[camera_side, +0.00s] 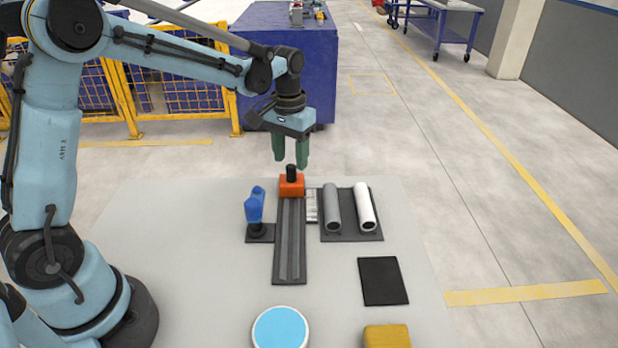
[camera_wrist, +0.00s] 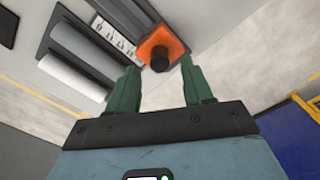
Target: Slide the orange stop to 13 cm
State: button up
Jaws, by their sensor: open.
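The orange stop (camera_side: 291,186) with a black knob (camera_side: 291,171) sits at the far end of a dark grooved rail (camera_side: 289,240). A white scale strip with markings (camera_side: 311,206) lies beside the rail on its right; its numbers are too small to read. My gripper (camera_side: 290,164) is open, its green fingers pointing down just above the stop, around the height of the knob. In the wrist view, the orange stop (camera_wrist: 160,42) and its knob show beyond and between the open green fingers (camera_wrist: 160,75). Nothing is held.
A grey pipe (camera_side: 332,208) and a white pipe (camera_side: 365,208) lie on a dark rack right of the rail. A blue upright object (camera_side: 255,206) stands on a base to the left. A black pad (camera_side: 383,281), a blue-topped disc (camera_side: 281,328) and a yellow block (camera_side: 387,336) are nearer.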

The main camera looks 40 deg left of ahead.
aim_at(291, 166)
jog(key=shift+f, duration=1.85)
jog(key=shift+c, duration=0.2)
grip_shut()
